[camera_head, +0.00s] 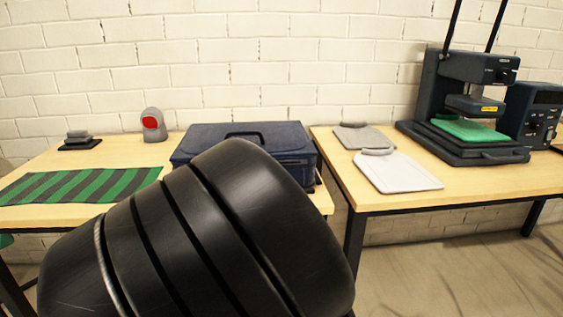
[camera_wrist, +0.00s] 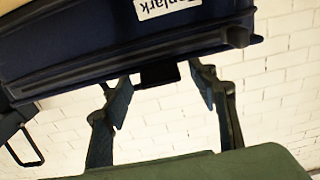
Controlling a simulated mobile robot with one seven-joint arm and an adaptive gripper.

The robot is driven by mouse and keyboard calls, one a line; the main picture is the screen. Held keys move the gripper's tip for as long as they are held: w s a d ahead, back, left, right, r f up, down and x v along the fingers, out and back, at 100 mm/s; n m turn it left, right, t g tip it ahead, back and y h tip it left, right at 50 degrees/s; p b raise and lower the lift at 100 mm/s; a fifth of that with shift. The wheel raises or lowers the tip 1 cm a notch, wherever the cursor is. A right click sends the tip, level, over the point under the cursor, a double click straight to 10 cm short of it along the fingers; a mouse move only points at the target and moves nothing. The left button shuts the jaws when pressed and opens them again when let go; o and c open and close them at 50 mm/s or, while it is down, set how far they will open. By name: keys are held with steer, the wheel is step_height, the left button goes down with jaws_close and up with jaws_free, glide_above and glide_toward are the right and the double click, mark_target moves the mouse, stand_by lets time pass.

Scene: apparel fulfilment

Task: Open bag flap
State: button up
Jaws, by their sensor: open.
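The dark blue bag (camera_head: 295,150) lies on the left table in the head view, with a dark handle along its top. My arm covers much of its front. In the wrist view the bag (camera_wrist: 90,45) fills the top, with a white label (camera_wrist: 165,7) partly in sight. A small dark tab (camera_wrist: 158,75) juts from the bag's edge. My gripper (camera_wrist: 161,82) is open, one finger on each side of the tab, with gaps showing at both sides. Whether the fingertips touch the bag is unclear. The gripper itself is hidden in the head view.
A green and dark striped mat (camera_head: 85,185) and a grey device with a red disc (camera_head: 153,124) share the left table (camera_head: 55,158). On the right table (camera_head: 350,172) are pale boards (camera_head: 398,172) and a dark press (camera_head: 470,100). A brick wall stands behind.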

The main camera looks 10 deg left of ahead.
steer(key=shift+w, duration=0.3)
jaws_close()
stand_by(0.3)
